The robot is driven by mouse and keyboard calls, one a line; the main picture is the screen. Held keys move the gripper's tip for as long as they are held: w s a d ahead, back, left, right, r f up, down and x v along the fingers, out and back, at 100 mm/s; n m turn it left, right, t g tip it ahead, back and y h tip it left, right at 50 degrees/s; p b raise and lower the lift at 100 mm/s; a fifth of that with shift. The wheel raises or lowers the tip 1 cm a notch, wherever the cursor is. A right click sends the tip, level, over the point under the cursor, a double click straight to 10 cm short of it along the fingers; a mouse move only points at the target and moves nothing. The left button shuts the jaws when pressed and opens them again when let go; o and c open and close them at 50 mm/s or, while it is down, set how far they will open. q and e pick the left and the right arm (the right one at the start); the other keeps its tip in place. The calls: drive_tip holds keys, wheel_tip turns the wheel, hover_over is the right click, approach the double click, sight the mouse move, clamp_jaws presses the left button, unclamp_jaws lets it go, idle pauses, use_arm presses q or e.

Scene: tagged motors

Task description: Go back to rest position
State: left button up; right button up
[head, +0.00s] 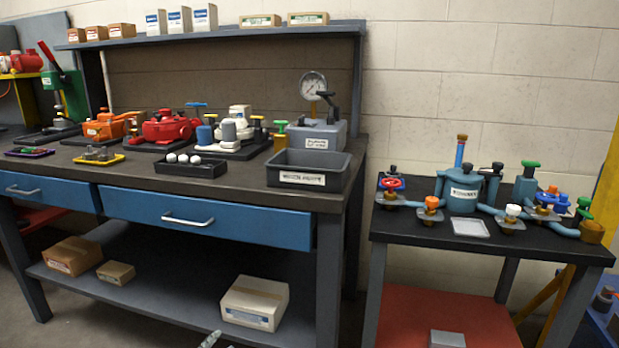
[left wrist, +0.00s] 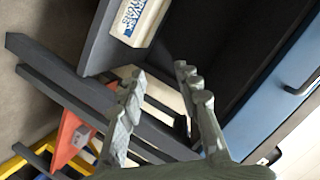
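My left gripper (left wrist: 160,78) is in the left wrist view with its two ribbed grey fingers apart and nothing between them. It points toward the lower part of the workbench, near its shelf and a white carton (left wrist: 140,18). In the head view only a small grey tip of a gripper (head: 211,339) shows at the bottom edge, in front of the bench. My right gripper is not identifiable in either view. The motors stand on the bench top: an orange one (head: 106,126), a red one (head: 168,128) and a white one (head: 240,118).
The workbench (head: 250,192) has blue drawers (head: 200,217) and a lower shelf with cartons (head: 255,300). A grey bin (head: 308,172) sits at its right end. A smaller table (head: 400,222) with a blue pump assembly stands at right; a narrow gap separates them.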

use_arm(q)
drive_tip(key=s+a+f+n+g+y, duration=0.1)
drive_tip(key=s+a+f+n+g, duration=0.15)
drive_tip(key=s+f, duration=0.5)
drive_tip(key=s+a+f+n+g+y, duration=0.2)
drive_tip(key=s+f+n+g, duration=0.1)
drive_tip(key=s+f, duration=0.4)
drive_tip(key=s+f+n+g, duration=0.2)
drive_tip(key=s+f+g, duration=0.1)
drive_tip(key=s, duration=0.8)
drive_tip(key=s+a+f+n+g, duration=0.1)
drive_tip(key=s+f+n+g, duration=0.1)
drive_tip(key=s, duration=1)
wheel_tip(320, 180, down, 2)
drive_tip(key=shift+s+f+g, duration=0.15)
drive_tip(key=shift+g, duration=0.6)
use_arm(e)
drive_tip(key=shift+w, duration=0.25)
use_arm(q)
drive_tip(key=shift+a, duration=0.1)
use_arm(e)
drive_tip(key=shift+s, duration=0.25)
drive_tip(key=shift+s+f, duration=0.15)
drive_tip(key=shift+s, duration=0.25)
drive_tip(key=shift+w, duration=0.15)
